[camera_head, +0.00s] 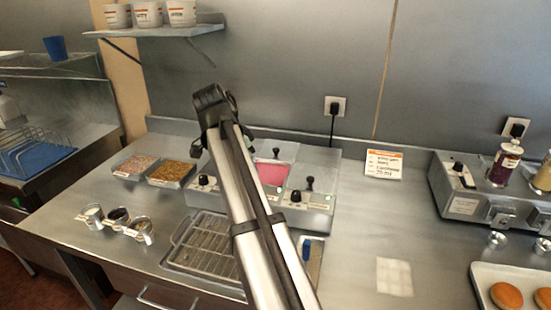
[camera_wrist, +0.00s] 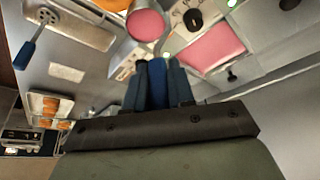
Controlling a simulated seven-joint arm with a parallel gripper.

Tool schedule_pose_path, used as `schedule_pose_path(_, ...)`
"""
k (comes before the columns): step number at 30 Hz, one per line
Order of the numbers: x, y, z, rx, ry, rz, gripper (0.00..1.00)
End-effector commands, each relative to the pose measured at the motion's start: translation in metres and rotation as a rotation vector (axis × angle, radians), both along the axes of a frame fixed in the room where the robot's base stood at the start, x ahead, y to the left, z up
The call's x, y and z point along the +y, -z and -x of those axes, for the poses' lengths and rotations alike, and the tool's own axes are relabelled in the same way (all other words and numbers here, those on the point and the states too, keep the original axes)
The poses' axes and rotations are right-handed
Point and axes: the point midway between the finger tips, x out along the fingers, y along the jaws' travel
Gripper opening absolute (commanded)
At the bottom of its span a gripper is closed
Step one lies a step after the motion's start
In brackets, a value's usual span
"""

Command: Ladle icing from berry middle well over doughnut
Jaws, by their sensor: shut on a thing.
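My gripper (camera_wrist: 157,68) is shut on a blue ladle handle (camera_wrist: 157,84) in the wrist view. Beyond the fingers is a round pale-rimmed bowl of pink icing (camera_wrist: 145,24), which looks like the ladle's bowl. A pink icing well (camera_wrist: 208,44) lies to its right, apart from it in the picture. In the head view pink icing (camera_head: 273,173) shows in the warmer (camera_head: 318,185), partly behind my arm. An orange-brown round thing (camera_wrist: 110,4), perhaps the doughnut, is cut off at the top of the wrist view. My arm hides the gripper and ladle in the head view.
A wire rack tray (camera_head: 178,254) stands before the warmer. A blue-handled spatula (camera_wrist: 26,50) rests on a metal tray (camera_wrist: 88,36). Topping trays (camera_head: 172,172) and small cups (camera_head: 115,217) stand left. Doughnuts (camera_head: 506,295) lie on a tray at right, with bare counter before it.

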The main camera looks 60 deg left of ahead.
Motion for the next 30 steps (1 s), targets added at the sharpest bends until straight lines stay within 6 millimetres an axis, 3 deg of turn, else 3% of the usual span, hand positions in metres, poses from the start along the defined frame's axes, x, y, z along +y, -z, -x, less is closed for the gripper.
schedule_pose_path(3,0.002,0.002,0.017,0.000,-0.015,0.000,0.00)
schedule_pose_path(7,0.003,0.003,0.023,-0.001,-0.021,0.000,0.00)
schedule_pose_path(30,0.003,0.022,0.023,0.000,-0.022,-0.001,0.00)
